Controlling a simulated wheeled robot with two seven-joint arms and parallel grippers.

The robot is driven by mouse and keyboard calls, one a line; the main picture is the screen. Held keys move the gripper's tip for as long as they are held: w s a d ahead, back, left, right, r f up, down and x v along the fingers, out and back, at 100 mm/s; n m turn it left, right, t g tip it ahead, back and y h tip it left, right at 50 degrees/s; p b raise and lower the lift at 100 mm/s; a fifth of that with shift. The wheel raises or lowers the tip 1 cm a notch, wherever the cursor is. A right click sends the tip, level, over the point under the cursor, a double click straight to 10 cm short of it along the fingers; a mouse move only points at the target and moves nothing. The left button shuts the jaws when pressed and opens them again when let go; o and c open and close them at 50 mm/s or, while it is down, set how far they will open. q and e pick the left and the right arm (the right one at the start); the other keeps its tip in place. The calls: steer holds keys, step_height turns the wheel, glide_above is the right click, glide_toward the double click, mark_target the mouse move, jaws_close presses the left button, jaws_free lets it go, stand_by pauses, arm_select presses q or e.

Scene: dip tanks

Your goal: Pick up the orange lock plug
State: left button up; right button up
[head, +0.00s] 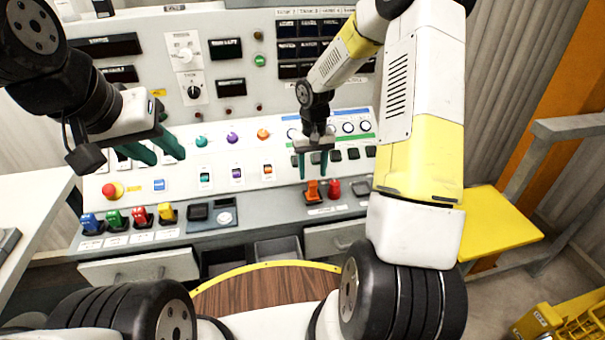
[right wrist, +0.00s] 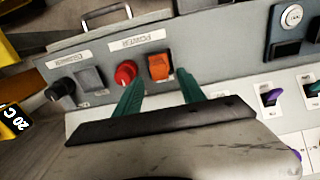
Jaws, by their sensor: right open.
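The orange lock plug (head: 312,190) stands on the console's lower ledge. It also shows in the right wrist view (right wrist: 160,67). My right gripper (head: 316,164) is open and empty, its teal fingers pointing down just above the orange plug. In the right wrist view the right gripper (right wrist: 160,80) has the plug between and beyond its fingertips; I see no contact. My left gripper (head: 153,148) is at the left, over the console, with its two teal fingers apart and nothing seen between them.
A red knob (head: 334,188) stands close beside the orange plug, near one fingertip in the wrist view. Blue (head: 91,224), green (head: 114,219), red (head: 139,215) and yellow (head: 167,212) plugs line the ledge's left. A sloped switch panel (head: 250,150) rises behind.

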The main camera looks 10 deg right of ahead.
mark_target(313, 183)
step_height(313, 183, down, 6)
steer(key=shift+d+f, duration=0.1)
jaws_close()
stand_by(0.4)
